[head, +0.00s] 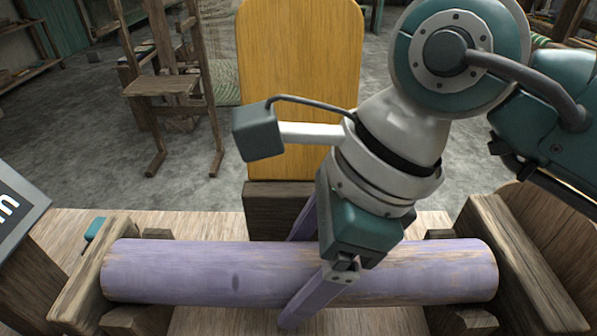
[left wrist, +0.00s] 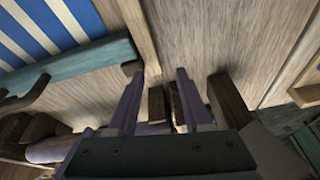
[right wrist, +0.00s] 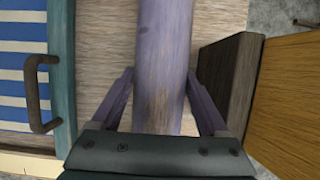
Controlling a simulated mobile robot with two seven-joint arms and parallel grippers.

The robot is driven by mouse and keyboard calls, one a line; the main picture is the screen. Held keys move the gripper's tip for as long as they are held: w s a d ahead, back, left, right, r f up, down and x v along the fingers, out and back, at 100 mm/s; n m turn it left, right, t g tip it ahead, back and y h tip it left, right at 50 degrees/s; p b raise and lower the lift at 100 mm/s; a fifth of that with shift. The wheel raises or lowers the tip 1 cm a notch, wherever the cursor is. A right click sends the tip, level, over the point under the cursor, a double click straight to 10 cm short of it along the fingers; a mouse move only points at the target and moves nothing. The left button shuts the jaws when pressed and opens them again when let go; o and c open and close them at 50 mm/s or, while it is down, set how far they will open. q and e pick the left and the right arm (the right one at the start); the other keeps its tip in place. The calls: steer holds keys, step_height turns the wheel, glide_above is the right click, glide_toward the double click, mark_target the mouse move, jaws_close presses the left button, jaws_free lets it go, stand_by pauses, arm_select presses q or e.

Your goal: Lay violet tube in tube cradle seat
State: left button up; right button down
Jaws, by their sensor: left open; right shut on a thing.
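The violet tube (head: 200,271) lies level across the head view, its ends between wooden blocks at left (head: 92,275) and right (head: 490,215) that look like the tube cradle seat. I cannot tell whether it touches the seat. My right gripper (head: 287,282) is shut on the tube near its middle, one finger behind and one in front. In the right wrist view the tube (right wrist: 164,40) runs between its fingers (right wrist: 160,71). My left gripper (left wrist: 158,75) shows only in its wrist view, open and empty. A violet rounded piece (left wrist: 52,150) shows at its lower left.
A tall yellow wooden panel (head: 300,90) stands behind the tube. Blue-and-white striped cloth (right wrist: 22,85) and a teal bar (right wrist: 61,60) lie left of the tube in the right wrist view. A wooden stand (head: 165,85) is farther back on the floor.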

jaws_free()
steer(key=shift+r, duration=0.1)
steer(key=v, duration=1)
steer(key=shift+p, duration=0.4)
